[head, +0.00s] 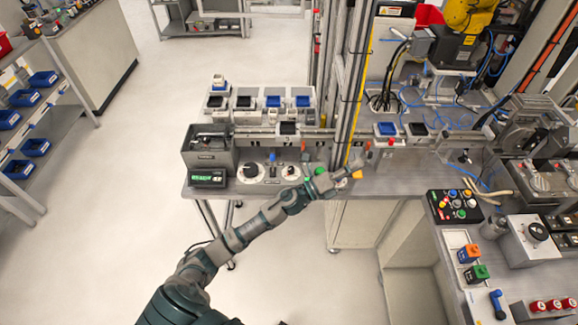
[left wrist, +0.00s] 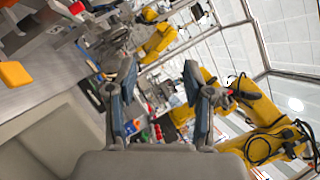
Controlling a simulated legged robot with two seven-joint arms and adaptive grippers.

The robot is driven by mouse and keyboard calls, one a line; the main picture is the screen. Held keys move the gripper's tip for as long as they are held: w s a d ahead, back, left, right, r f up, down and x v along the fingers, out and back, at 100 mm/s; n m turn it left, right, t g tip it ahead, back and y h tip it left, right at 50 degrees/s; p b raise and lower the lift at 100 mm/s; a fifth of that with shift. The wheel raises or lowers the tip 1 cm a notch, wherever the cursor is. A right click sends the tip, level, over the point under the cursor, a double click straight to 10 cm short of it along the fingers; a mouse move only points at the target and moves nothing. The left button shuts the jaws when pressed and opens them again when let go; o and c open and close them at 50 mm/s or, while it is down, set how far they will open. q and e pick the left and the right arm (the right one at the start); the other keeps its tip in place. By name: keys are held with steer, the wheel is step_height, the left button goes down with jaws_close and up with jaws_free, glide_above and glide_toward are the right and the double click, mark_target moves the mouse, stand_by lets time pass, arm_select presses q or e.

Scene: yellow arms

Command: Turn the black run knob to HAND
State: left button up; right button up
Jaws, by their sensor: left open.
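My left gripper (head: 352,172) is over the front edge of the bench, at the right end of the grey control panel. In the left wrist view its two fingers (left wrist: 163,82) are apart with nothing between them. Another black knob (head: 538,231) sits on a grey box at the right. The labels are too small to read, so I cannot tell which is the run knob or its setting. My right gripper is not in view.
A tall frame post (head: 349,100) rises behind the gripper. A black button box (head: 455,206) lies at the right. The floor left of the bench is clear.

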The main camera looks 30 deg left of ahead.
arm_select(q)
steer(key=w+d+r+m+g+h, duration=0.1)
steer(key=r+m+g+h, duration=0.15)
steer(key=m+g, duration=0.45)
steer(key=m+g+y, duration=0.9)
steer(key=m+y, duration=0.2)
steer(key=m, duration=0.1)
glide_toward(290, 168)
steer(key=x, duration=0.9)
steer(key=shift+w+f, duration=0.1)
steer(key=shift+d, duration=0.1)
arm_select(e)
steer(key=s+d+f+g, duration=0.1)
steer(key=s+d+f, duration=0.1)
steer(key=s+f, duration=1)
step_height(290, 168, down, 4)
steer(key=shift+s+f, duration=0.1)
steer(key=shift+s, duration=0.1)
arm_select(q)
steer(key=shift+y, duration=0.25)
jaws_close()
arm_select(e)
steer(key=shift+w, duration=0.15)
